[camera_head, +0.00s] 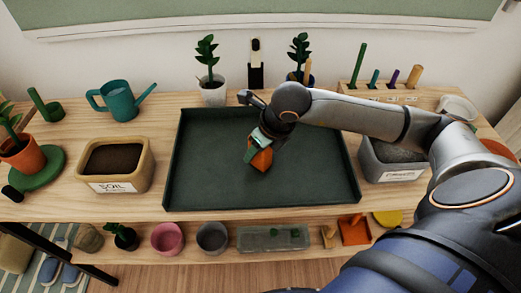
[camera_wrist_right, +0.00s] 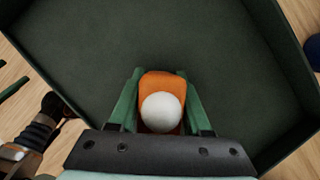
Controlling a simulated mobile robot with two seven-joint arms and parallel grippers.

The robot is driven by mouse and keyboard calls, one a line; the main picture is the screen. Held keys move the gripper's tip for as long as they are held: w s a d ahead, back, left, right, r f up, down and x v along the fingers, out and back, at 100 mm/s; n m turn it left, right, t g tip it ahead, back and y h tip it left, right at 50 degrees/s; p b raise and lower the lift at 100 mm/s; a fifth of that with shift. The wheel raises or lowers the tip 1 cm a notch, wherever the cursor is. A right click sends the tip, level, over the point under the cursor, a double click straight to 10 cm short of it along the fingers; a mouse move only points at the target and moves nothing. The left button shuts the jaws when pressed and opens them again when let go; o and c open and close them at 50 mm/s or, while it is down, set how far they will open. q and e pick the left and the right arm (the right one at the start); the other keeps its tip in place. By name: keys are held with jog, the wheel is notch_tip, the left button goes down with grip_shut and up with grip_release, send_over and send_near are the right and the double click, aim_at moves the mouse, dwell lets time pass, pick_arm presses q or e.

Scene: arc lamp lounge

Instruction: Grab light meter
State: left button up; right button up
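The light meter, an orange body with a white dome, sits between the green fingers of my right gripper. It shows in the head view (camera_head: 261,160) and from close up in the right wrist view (camera_wrist_right: 160,112). My right gripper (camera_head: 255,147) reaches over the middle of the dark green tray (camera_head: 205,180). In the wrist view the fingers of this gripper (camera_wrist_right: 161,92) press against both sides of the orange body, with no clear gap. Whether the meter touches the tray floor I cannot tell. My left gripper is not in view.
A soil bin (camera_head: 114,188) stands left of the tray, and a grey bin (camera_head: 397,175) stands right. Behind are a teal watering can (camera_head: 121,106), potted plants (camera_head: 213,92) and a rack of tools (camera_head: 385,95). A lower shelf holds pots (camera_head: 167,240). The rest of the tray is clear.

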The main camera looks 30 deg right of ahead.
grip_shut()
jog(key=shift+r, duration=0.1)
dwell(0.3)
